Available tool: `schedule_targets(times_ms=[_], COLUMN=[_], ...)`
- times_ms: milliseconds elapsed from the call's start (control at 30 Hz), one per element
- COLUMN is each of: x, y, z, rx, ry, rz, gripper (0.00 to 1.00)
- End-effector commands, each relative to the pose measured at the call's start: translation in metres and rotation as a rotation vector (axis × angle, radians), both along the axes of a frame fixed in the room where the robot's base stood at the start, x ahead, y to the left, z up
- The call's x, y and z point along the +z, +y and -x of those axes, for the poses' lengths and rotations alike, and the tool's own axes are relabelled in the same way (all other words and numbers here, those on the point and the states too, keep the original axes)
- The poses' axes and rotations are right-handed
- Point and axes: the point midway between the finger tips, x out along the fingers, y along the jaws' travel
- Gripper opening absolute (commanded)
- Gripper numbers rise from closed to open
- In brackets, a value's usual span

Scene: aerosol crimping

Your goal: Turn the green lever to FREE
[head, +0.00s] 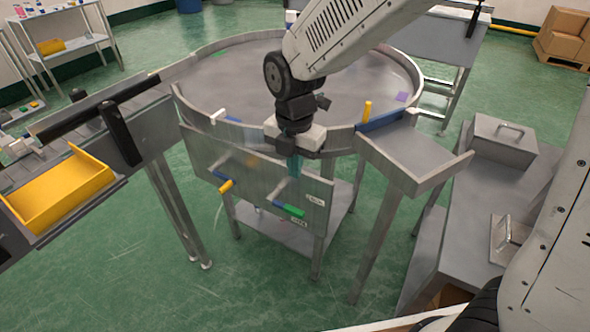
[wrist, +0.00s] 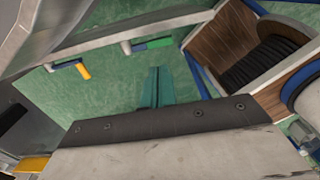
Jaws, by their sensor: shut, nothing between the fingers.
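The green lever (head: 294,211) sits low on the grey front panel (head: 205,150) of the round table. Its blue arm runs left to right and slopes slightly down to the green end. Two small white labels are near it, too small to read surely. In the wrist view the green lever (wrist: 155,43) is at the top, just beyond my fingertips. My gripper (head: 294,167), with teal fingers, points down in front of the panel, above the green lever and apart from it. Its fingers (wrist: 158,80) are together and empty.
A yellow-ended lever (head: 226,186) is on the same panel to the left. The round table (head: 235,75) stands behind, with a side chute (head: 415,155) at right. A yellow tray (head: 60,190) is at left, and a grey bench (head: 465,190) at right. Green floor is open below.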

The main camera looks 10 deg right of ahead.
Motion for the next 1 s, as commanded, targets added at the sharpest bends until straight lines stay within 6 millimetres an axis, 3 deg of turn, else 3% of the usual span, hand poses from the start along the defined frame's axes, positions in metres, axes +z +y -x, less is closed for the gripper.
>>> schedule_targets(times_ms=[300, 500, 700, 1000], x=[-0.07, -0.1, -0.113, -0.114], y=[-0.001, -0.001, -0.001, -0.001], z=[0.001, 0.001, 0.0, 0.0], rx=[-0.003, -0.004, -0.004, -0.004], ry=[0.005, 0.003, 0.001, 0.0], rz=[0.003, 0.002, 0.001, 0.0], gripper=[0.0, 0.0, 0.0, 0.0])
